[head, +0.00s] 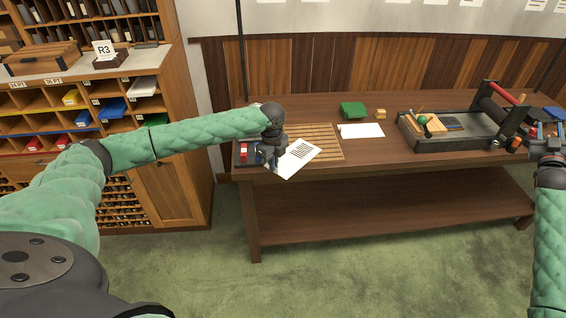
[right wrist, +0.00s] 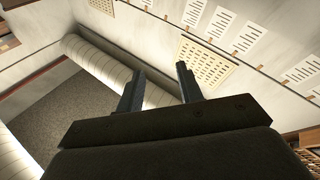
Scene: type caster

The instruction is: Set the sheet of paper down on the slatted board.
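The sheet of paper (head: 299,159) is white with dark printed lines. It sits at an angle over the front part of the slatted board (head: 322,131), and its lower corner reaches past the table's front edge. My left gripper (head: 277,156) is at the sheet's left edge and appears shut on it. The fingertips are small and partly hidden, and I cannot tell whether the sheet touches the slats. My right gripper (head: 550,140) is at the far right of the head view. In the right wrist view its two fingers (right wrist: 159,88) are apart with nothing between them.
A small red and grey item (head: 244,152) lies left of the board. A dark tray (head: 410,135) with tools and a roller stands further right.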

